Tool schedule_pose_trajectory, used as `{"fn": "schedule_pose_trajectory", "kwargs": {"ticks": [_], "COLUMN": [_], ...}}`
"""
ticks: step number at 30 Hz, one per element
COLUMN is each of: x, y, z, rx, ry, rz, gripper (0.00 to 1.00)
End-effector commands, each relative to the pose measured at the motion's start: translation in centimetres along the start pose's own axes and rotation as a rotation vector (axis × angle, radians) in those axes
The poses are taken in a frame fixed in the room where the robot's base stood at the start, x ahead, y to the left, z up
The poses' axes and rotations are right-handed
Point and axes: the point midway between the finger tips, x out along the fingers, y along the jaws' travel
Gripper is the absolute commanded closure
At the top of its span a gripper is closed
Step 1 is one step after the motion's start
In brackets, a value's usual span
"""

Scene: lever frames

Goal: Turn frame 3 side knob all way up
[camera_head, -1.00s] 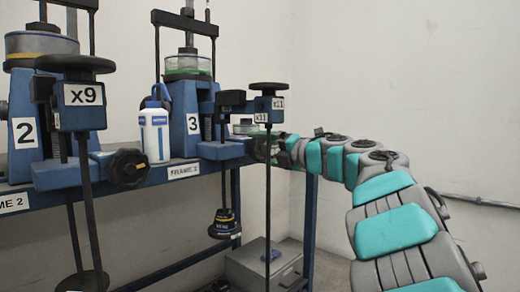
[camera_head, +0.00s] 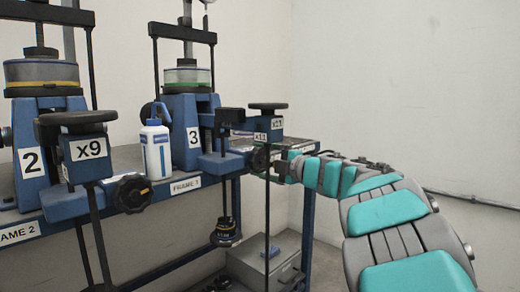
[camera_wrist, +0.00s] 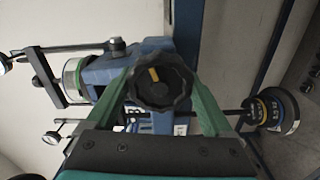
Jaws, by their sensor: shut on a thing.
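Frame 3 (camera_head: 183,125) is a blue loading frame marked with a 3, at the centre of the head view. Its black side knob (camera_head: 260,158) sits at the right end, below the x11 block (camera_head: 268,124). In the wrist view the lobed knob (camera_wrist: 160,84) faces me, with a yellow mark near its upper left. My gripper (camera_wrist: 161,82) has its green fingers on either side of the knob and is shut on it. In the head view my gripper (camera_head: 276,165) reaches the knob from the right; its fingertips are small there.
Frame 2 (camera_head: 62,140), with its x9 block and own side knob (camera_head: 132,194), stands to the left. A white and blue bottle (camera_head: 156,150) stands between the frames. Hanging weights (camera_head: 226,232) and a grey box (camera_head: 262,268) are below. Open wall lies to the right.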

Motion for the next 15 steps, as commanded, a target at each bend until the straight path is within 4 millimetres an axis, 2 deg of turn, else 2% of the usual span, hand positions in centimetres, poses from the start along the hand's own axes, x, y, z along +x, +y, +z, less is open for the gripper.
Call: {"fn": "schedule_pose_trajectory", "kwargs": {"ticks": [1,6,7,10,15], "x": [0.12,0.14,0.12,0.1,0.06], "y": [0.64,0.65,0.18,0.09,0.07], "z": [-0.15,-0.2,-0.13,-0.11,-0.09], "rx": [0.025,0.104,0.098,0.095,0.094], "ry": [0.0,0.002,0.002,0.002,0.002], "rz": [0.001,0.001,0.002,0.002,0.002], "gripper": [1.0,1.0,0.1,0.0,0.0]}}
